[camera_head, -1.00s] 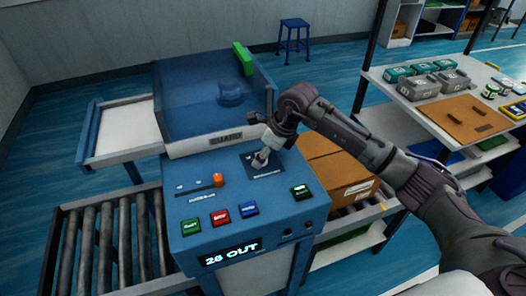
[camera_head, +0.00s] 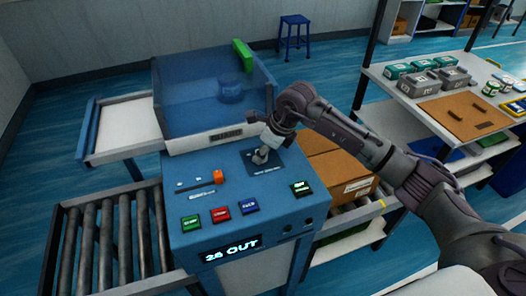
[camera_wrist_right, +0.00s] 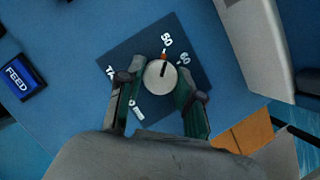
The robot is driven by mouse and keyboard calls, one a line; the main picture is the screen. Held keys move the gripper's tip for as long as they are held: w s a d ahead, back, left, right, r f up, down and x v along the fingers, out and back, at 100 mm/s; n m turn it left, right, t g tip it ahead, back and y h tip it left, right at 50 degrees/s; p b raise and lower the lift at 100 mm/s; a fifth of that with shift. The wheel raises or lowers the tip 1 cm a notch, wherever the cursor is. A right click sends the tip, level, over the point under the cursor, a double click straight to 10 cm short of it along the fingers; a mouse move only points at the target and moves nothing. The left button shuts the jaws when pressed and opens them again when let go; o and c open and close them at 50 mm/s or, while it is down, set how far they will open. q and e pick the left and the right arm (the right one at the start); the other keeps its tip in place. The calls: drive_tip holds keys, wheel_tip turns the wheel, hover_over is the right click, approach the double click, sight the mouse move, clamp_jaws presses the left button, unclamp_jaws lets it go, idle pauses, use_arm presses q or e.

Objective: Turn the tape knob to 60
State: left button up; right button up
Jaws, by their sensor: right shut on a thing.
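The tape knob (camera_wrist_right: 157,82) is a pale round knob on a dark label plate (camera_wrist_right: 190,88) in the right wrist view. Its dark and orange pointer mark points up towards the number 50, with 60 printed to the right of it. My right gripper (camera_wrist_right: 158,92) is shut on the knob, one finger on each side. In the head view my right gripper (camera_head: 262,154) is on the blue machine's top panel (camera_head: 215,165), largely covering the knob. My left gripper is not in view.
Several coloured buttons (camera_head: 221,214), an orange-tipped slider (camera_head: 218,177) and a lit display (camera_head: 230,248) reading about "26 OUT" are on the panel. A clear blue cover (camera_head: 205,105) stands behind. A cardboard box (camera_head: 335,170) sits to the right.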

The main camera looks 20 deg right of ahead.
drive_tip(key=m+h+b, duration=0.1)
drive_tip(key=m+b, duration=0.1)
drive_tip(key=m+t+b, duration=0.1)
drive_tip(key=m, duration=0.2)
drive_tip(key=shift+a+f+m+h+b, duration=0.1)
drive_tip(key=shift+a+m+h+b, duration=0.05)
drive_tip(key=shift+m+h+b, duration=0.2)
drive_tip(key=shift+m+t+h+b, duration=0.3)
drive_tip(key=shift+m+h+b, duration=0.5)
drive_tip(key=shift+m, duration=0.65)
drive_tip(key=o, duration=1.2)
drive_tip(key=shift+c, duration=0.2)
